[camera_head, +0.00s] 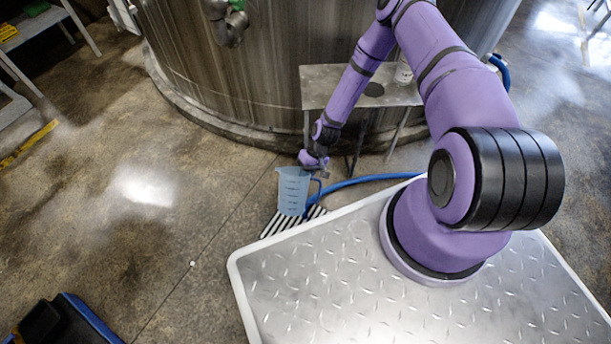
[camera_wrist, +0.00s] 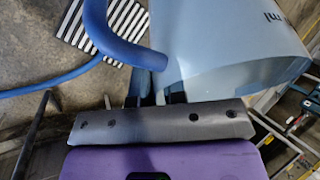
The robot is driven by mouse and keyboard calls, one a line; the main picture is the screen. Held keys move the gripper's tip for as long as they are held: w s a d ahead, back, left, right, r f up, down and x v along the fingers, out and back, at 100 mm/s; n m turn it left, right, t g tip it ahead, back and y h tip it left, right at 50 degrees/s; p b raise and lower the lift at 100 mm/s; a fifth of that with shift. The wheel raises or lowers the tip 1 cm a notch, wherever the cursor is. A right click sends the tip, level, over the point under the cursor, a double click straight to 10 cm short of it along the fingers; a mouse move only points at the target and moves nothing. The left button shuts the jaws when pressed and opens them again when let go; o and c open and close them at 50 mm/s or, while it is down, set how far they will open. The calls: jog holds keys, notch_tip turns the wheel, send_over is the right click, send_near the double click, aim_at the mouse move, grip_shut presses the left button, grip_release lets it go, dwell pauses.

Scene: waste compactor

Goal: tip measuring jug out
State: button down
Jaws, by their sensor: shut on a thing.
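The measuring jug (camera_head: 292,192) is translucent pale blue with dark markings and a blue handle. My gripper (camera_head: 316,172) is at the handle side near the rim and is shut on the jug. In the wrist view the jug's pale wall (camera_wrist: 225,45) fills the upper right, and the thick blue curve of its handle runs up left from my gripper's fingers (camera_wrist: 150,95). The fingertips are partly hidden, and I cannot tell what is inside the jug.
A striped floor grate (camera_head: 291,221) lies behind and below the jug. A blue hose (camera_head: 365,181) runs along the floor. A large steel tank (camera_head: 260,70) and a small metal table (camera_head: 345,82) stand behind. The concrete floor to the left is mostly clear.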

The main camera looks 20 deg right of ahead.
jog(key=shift+r+t+h, duration=0.4)
jog(key=shift+t+h, duration=0.3)
jog(key=shift+t, duration=0.2)
jog(key=shift+w+d+r+n+t+h, duration=0.1)
jog(key=shift+n+t+h, duration=0.1)
jog(key=shift+t+h, duration=0.35)
jog(key=shift+r+n+t+h, duration=0.1)
jog(key=shift+n+t+h, duration=0.2)
jog(key=shift+t, duration=0.35)
jog(key=shift+w+d+r+t+h, duration=0.1)
jog(key=shift+t+h, duration=0.3)
jog(key=shift+t, duration=0.15)
jog(key=shift+w+d+r+t+h, duration=0.1)
jog(key=shift+t+h, duration=0.25)
jog(key=shift+t, duration=0.2)
jog(key=w+d+r, duration=0.2)
jog(key=w+r, duration=0.1)
jog(key=r, duration=0.7)
jog(key=w+d+r+m, duration=0.1)
jog(key=w+r, duration=0.3)
jog(key=r, duration=0.6)
jog(key=w+d+r, duration=0.3)
jog(key=r, duration=0.7)
jog(key=shift+w+d+r+h, duration=0.3)
jog(key=shift+w, duration=0.05)
